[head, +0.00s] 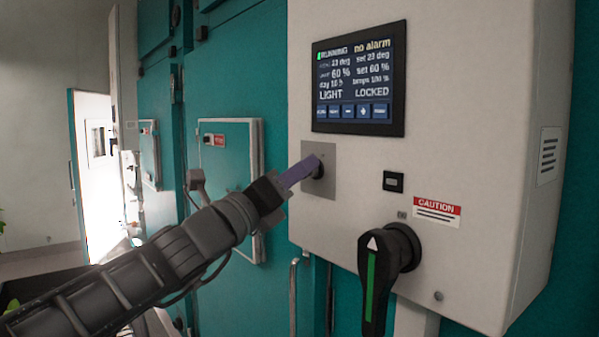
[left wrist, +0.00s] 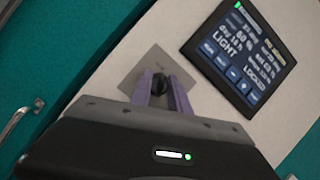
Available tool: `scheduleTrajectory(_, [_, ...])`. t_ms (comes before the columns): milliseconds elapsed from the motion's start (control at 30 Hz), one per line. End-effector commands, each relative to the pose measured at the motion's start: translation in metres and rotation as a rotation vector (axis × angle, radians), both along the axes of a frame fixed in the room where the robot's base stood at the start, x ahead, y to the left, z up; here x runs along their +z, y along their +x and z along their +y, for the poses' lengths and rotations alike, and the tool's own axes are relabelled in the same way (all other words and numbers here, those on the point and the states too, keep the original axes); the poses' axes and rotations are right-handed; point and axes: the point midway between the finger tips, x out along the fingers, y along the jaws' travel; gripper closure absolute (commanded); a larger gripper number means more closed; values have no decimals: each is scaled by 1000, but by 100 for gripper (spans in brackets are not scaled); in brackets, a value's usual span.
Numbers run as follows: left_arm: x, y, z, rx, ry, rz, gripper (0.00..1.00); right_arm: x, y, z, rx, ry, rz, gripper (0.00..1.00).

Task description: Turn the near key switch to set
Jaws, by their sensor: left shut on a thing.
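The near key switch (left wrist: 159,84) is a small dark round knob on a square grey plate on the control box. In the head view its plate (head: 330,188) sits below the left part of the screen, and the switch is mostly hidden by my gripper. My left gripper (head: 314,168) has purple fingers and reaches the switch from the left. In the left wrist view its two fingers (left wrist: 160,92) stand on either side of the knob, shut on it. The screen (head: 358,80) reads RUNNING, no alarm, LIGHT and LOCKED. My right gripper is not in view.
A black rotary handle (head: 385,265) with a green stripe sticks out below. A small black module (head: 393,181) and a caution label (head: 437,211) are on the box (head: 470,120). Teal chamber doors (head: 240,90) stand to the left, with a raised hatch (head: 228,160).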

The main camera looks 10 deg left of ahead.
Motion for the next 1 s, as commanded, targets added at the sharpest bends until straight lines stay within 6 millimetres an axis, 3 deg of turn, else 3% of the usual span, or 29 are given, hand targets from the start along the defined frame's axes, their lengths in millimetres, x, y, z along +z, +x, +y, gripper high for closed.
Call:
scheduleTrajectory(467, [-4, 1, 0, 0, 154, -124, 100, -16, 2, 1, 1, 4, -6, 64])
scheduleTrajectory(1000, [-4, 2, 0, 0, 535, -437, 100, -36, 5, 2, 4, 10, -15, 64])
